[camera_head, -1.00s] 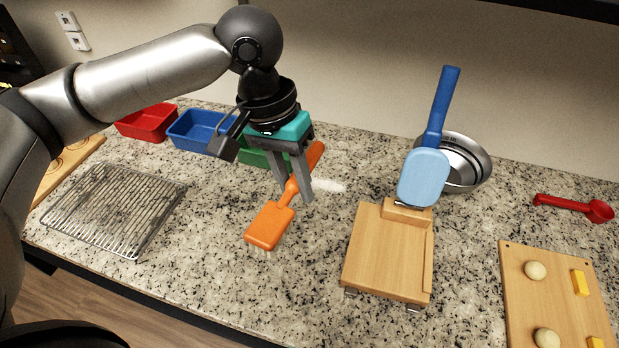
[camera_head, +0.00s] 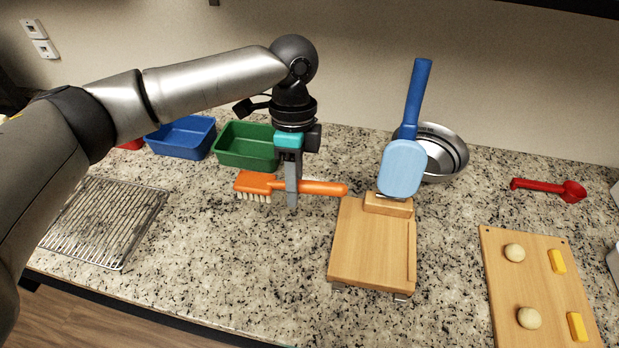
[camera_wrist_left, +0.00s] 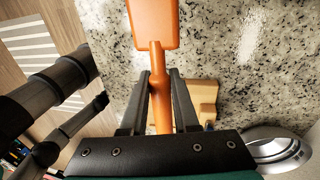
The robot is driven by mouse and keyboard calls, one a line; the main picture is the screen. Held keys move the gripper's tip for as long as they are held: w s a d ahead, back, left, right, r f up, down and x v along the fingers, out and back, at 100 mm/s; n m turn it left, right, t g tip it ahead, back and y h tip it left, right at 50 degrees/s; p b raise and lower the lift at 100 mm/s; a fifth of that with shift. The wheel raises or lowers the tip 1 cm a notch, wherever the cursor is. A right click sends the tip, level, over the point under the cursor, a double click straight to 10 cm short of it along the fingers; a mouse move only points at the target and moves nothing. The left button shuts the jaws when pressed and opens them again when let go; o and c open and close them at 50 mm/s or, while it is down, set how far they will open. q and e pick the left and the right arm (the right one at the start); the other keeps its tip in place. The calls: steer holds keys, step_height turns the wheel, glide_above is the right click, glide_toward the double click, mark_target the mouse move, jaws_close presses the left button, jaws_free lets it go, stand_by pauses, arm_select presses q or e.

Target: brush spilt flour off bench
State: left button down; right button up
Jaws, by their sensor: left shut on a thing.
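My left gripper (camera_head: 292,205) is shut on the handle of an orange brush (camera_head: 255,183), held above the bench (camera_head: 220,270). The brush lies sideways, its head to the left with pale bristles facing down and its handle to the right. In the left wrist view, the fingers (camera_wrist_left: 160,82) grip the orange brush (camera_wrist_left: 152,22) by its handle, with the head beyond. A pale patch (camera_wrist_left: 248,36) shows on the speckled bench there; I cannot tell whether it is flour or glare. No flour stands out in the head view. My right gripper is not in view.
Blue (camera_head: 182,137) and green (camera_head: 247,147) bins stand behind the brush. A wire rack (camera_head: 105,225) lies left. A wooden stand (camera_head: 370,250) with a blue paddle-like tool (camera_head: 402,168) is close right, with a metal bowl (camera_head: 448,150) behind. A board (camera_head: 540,290) lies far right.

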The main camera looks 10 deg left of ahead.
arm_select(q)
steer(key=w+f+m+y, duration=0.1)
steer(key=w+f+m, duration=0.1)
steer(key=m, duration=0.3)
steer(key=m+t+y+b, duration=0.2)
steer(key=m+b, duration=0.5)
steer(key=m, duration=0.5)
glide_above(306, 215)
steer(key=f, duration=0.7)
steer(key=shift+w+d+f, duration=0.2)
steer(key=shift+d+f, duration=0.15)
steer(key=shift+f, duration=0.25)
steer(key=shift+f+b, duration=0.2)
steer(key=shift+b, duration=0.1)
steer(key=shift+f, duration=0.2)
steer(key=shift+f, duration=0.25)
steer(key=shift+f, duration=0.3)
